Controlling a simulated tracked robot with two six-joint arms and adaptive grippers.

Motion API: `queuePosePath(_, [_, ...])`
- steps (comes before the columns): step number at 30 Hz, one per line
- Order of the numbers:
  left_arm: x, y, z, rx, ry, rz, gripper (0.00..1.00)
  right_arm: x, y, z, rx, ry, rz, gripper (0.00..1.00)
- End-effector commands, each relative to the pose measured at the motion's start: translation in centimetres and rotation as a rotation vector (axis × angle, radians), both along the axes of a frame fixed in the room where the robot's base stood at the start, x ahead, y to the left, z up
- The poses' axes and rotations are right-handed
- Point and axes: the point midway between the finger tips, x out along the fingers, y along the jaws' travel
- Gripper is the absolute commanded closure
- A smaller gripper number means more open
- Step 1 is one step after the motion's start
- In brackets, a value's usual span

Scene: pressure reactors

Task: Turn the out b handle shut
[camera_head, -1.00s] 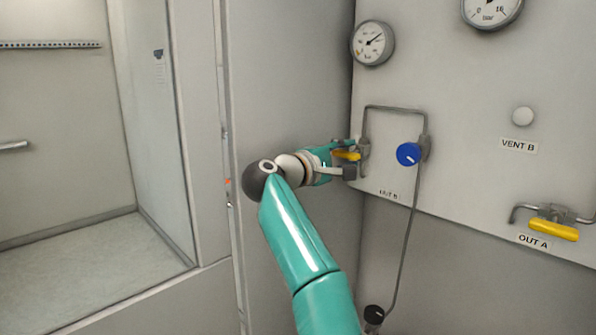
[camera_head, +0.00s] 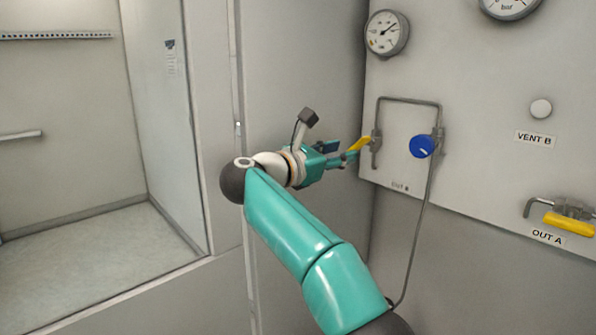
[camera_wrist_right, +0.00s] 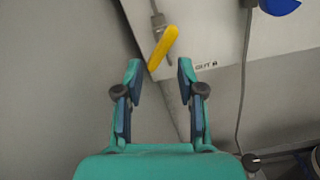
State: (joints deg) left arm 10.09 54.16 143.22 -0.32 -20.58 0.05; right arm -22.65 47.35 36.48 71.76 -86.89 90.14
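The yellow out b handle (camera_head: 360,144) sits on a valve at the left edge of the reactor panel, above the OUT B label (camera_head: 400,187). It slants from lower left to upper right in the head view. In the right wrist view the handle (camera_wrist_right: 163,47) is also slanted, just beyond the fingertips and across the gap between them. My right gripper (camera_head: 345,157) is close to the handle from the left; in its wrist view the two fingers (camera_wrist_right: 158,75) are spread apart with nothing between them. My left gripper is not in view.
A blue knob (camera_head: 422,146) and bent grey pipe (camera_head: 408,99) are right of the handle. A gauge (camera_head: 385,33) is above. The yellow OUT A handle (camera_head: 568,224) is farther right. A grey wall (camera_head: 300,60) stands behind my right arm.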

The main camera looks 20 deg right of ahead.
Motion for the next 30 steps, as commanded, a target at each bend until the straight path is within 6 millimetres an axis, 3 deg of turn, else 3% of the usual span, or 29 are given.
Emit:
queuePosePath(9, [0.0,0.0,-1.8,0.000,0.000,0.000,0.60,-2.4,6.0,-0.1,0.000,-0.002,0.003,0.61])
queuePosePath(15, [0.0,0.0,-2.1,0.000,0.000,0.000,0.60,-3.6,8.6,0.0,0.001,-0.003,0.001,0.61])
queuePosePath(21, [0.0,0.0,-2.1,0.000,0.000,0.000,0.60,-4.1,9.8,0.1,0.000,-0.002,0.000,0.61])
queuePosePath(30, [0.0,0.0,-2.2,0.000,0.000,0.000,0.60,-4.2,10.0,0.1,0.001,-0.003,-0.001,0.61])
